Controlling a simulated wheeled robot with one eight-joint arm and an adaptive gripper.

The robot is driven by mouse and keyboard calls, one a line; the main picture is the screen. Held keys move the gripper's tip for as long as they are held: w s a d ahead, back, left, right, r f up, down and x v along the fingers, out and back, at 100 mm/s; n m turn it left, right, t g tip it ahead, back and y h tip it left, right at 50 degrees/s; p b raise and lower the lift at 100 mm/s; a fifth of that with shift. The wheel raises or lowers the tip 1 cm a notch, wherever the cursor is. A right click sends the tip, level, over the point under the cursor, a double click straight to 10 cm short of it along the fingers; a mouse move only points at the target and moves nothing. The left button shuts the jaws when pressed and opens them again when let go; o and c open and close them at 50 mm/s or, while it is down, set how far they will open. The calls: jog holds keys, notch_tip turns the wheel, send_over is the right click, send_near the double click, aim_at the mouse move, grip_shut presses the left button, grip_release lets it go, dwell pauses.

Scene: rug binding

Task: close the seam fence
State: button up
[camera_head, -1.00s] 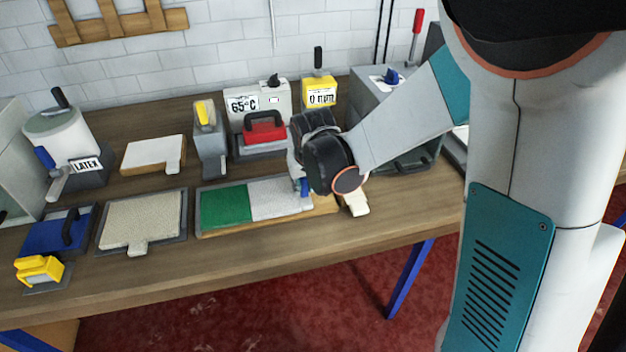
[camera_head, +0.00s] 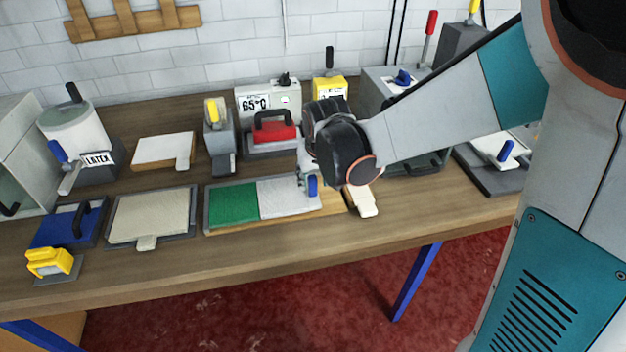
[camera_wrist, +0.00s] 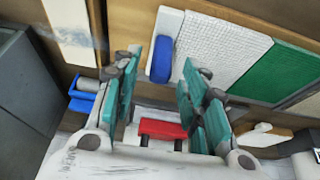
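A tray (camera_head: 207,218) on the bench holds a green piece and a white textured piece. At its right end is a pale upright part with a blue handle (camera_head: 313,187), which I take to be the seam fence. The blue handle (camera_wrist: 161,60) also shows in the wrist view, beside the white piece. My gripper (camera_head: 306,181) is low over the tray's right end, close to the handle. In the wrist view my gripper (camera_wrist: 162,75) has its teal fingers apart, with the handle seen between their tips. Whether a finger touches it I cannot tell.
A red block with a black handle (camera_head: 274,133) stands behind the tray. A pale tabbed piece (camera_head: 362,200) lies just right of the tray. A blue-handled fixture (camera_head: 498,163) is farther right.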

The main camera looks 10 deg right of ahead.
jog(key=v, duration=0.8)
jog(key=shift+s+r, duration=0.2)
jog(key=s+d+r+t, duration=0.1)
jog(key=s+d+r, duration=0.1)
jog(key=s, duration=0.7)
jog(key=s+d+r+t, duration=0.1)
jog(key=s+d, duration=0.3)
jog(key=s, duration=0.5)
jog(key=shift+s+r+t, duration=0.15)
jog(key=shift+r+t, duration=0.25)
